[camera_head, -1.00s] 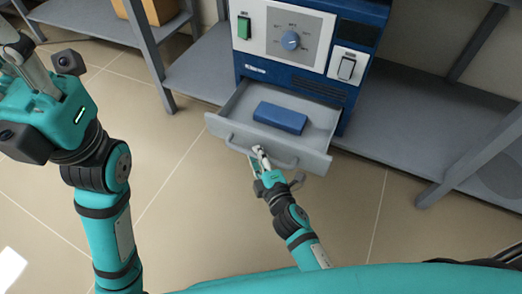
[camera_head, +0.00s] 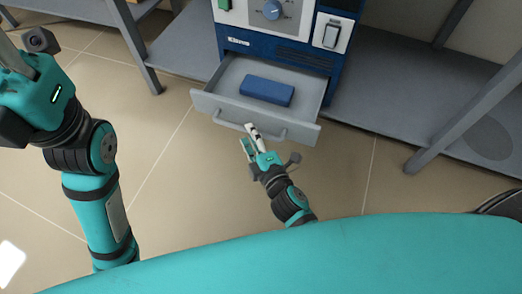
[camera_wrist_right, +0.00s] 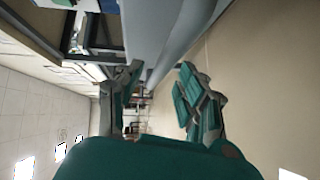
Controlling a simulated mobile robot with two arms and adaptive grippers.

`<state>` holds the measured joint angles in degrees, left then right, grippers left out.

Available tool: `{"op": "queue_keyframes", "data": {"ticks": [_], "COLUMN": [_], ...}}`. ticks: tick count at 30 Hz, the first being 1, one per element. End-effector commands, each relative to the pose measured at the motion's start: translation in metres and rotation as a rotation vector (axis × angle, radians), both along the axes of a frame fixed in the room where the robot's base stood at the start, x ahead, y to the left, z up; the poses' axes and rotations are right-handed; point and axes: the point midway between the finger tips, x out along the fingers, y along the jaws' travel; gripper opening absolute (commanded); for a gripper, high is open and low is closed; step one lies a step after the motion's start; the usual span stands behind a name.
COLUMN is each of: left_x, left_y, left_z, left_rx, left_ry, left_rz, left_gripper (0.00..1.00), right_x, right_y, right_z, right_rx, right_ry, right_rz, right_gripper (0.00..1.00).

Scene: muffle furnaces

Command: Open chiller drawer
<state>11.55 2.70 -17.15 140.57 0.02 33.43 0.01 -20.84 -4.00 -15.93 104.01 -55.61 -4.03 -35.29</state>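The blue chiller (camera_head: 282,45) stands on the shelf, with a dial panel above. Its grey drawer (camera_head: 205,102) is pulled out, and a blue box (camera_head: 267,90) lies inside. The drawer has a curved handle (camera_head: 277,136) on its front. My right gripper (camera_head: 249,137) is at the middle of the handle with its fingers spread; whether they touch it cannot be told. In the right wrist view its fingers (camera_wrist_right: 158,72) are apart with nothing seen held between them, and the grey drawer front is ahead. My left gripper (camera_head: 12,58) is raised at the left edge, partly cut off.
A grey shelf (camera_head: 390,95) extends right of the chiller, with a slanted leg (camera_head: 440,140) at the right. Another grey leg (camera_head: 137,45) stands left of it. The tiled floor (camera_head: 170,170) in front of the drawer is clear.

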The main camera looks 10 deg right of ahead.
Motion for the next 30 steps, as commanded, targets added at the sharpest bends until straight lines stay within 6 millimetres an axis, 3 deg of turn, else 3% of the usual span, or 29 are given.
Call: {"op": "queue_keyframes", "data": {"ticks": [6,12,30], "left_x": [0.0,0.0,0.0], "left_y": [0.0,0.0,0.0], "left_z": [0.0,0.0,0.0], "left_rx": [0.001,0.001,0.001], "left_ry": [-0.001,-0.001,-0.001], "left_rz": [0.0,0.0,-0.001], "left_gripper": [0.0,0.0,0.0], "right_x": [-0.049,-0.077,-0.085], "right_y": [-0.01,-0.016,-0.017], "right_z": [0.005,0.01,0.013], "right_rx": [0.002,0.003,0.001], "right_ry": [0.004,0.002,-0.002], "right_rz": [-0.002,-0.001,0.0], "right_gripper": [0.38,0.38,0.38]}}
